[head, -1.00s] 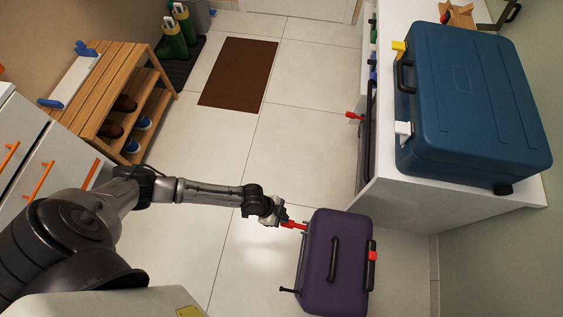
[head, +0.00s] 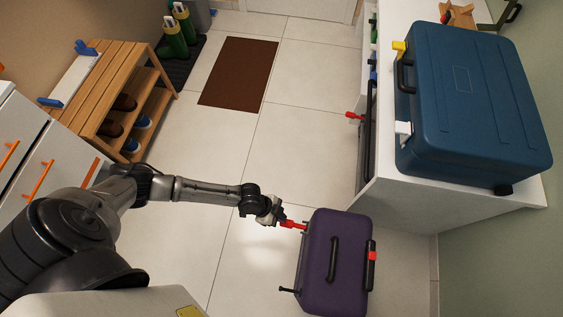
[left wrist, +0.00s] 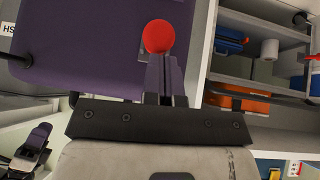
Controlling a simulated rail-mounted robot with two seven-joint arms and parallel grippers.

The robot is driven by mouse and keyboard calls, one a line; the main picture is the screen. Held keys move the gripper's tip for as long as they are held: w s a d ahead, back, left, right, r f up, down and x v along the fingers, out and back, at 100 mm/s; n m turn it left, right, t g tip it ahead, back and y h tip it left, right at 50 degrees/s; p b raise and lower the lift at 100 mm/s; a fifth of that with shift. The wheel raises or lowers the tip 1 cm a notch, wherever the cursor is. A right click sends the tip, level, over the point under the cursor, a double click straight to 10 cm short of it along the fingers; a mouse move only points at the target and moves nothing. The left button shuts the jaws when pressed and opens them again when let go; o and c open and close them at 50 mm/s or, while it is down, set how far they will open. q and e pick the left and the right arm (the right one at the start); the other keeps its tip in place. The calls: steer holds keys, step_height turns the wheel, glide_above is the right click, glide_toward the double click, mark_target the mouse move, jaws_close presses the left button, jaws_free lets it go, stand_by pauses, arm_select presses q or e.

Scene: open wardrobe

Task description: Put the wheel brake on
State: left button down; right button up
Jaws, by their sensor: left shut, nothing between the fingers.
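A purple suitcase (head: 325,265) stands upright on the floor at bottom centre of the head view. A red lever (head: 293,224) sticks out from its left side, by its top left corner. My left gripper (head: 279,217) is shut and empty, with its fingertips right at the lever's outer end. In the left wrist view a round red knob (left wrist: 158,37) shows just beyond the shut fingers (left wrist: 165,75), with the purple suitcase side (left wrist: 95,45) behind. I cannot tell whether fingers and knob touch.
A white cabinet (head: 395,212) with a blue suitcase (head: 470,105) on top stands at right. Another red lever (head: 355,116) juts out at its left side. A wooden shoe rack (head: 120,95) stands at upper left. A brown mat (head: 238,74) lies on open floor.

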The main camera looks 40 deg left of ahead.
arm_select(q)
steer(key=p+v, duration=0.5)
steer(key=v, duration=0.4)
steer(key=shift+s+a, duration=0.2)
steer(key=shift+a, duration=0.15)
steer(key=shift+f, duration=0.1)
